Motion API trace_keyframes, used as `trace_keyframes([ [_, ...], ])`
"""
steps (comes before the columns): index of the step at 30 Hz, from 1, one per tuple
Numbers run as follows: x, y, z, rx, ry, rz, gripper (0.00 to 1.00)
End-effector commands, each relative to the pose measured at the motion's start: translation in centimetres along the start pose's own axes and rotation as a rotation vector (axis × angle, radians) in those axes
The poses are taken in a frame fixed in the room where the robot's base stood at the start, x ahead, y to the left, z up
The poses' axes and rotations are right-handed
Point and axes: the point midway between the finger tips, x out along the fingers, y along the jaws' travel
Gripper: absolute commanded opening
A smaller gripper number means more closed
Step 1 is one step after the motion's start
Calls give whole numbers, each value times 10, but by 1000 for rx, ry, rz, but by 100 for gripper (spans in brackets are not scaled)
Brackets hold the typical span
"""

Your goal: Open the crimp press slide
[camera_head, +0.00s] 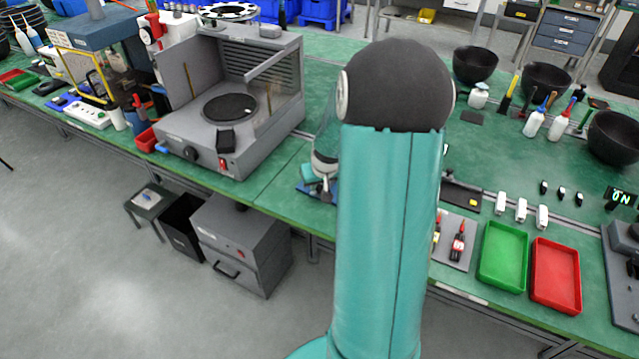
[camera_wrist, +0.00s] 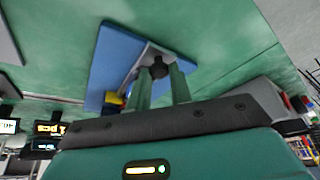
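In the wrist view a blue base plate (camera_wrist: 112,62) carries a pale grey slide piece (camera_wrist: 143,60) with a dark round knob (camera_wrist: 159,66); I take this for the crimp press slide. My gripper (camera_wrist: 160,78) has its two green fingers apart, with the knob at the gap between the tips. Whether the fingers touch the knob cannot be told. In the head view a small device with a blue base (camera_head: 303,187) stands at the bench's front edge, partly hidden behind my arm.
A grey enclosure with a round black plate (camera_head: 230,107) stands left on the green bench. Green (camera_head: 503,255) and red (camera_head: 556,275) trays lie to the right, near a grey mat with red-handled tools (camera_head: 457,245). Black bowls (camera_head: 475,64) and bottles stand further back.

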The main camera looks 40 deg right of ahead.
Motion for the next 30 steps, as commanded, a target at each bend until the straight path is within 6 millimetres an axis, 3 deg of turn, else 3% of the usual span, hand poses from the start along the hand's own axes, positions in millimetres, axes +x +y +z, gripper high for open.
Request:
trace_keyframes([
  [1, 0, 0, 0, 0, 0, 0, 9],
  [3, 0, 0, 0, 0, 0, 0, 0],
  [8, -1, -2, 1, -1, 0, 0, 0],
  [18, -14, -34, 31, -1, 1, 0, 0],
  [26, -14, -34, 32, 0, 1, 0, 0],
  [27, -14, -34, 31, 0, 1, 0, 25],
  [30, -14, -34, 32, 0, 1, 0, 42],
])
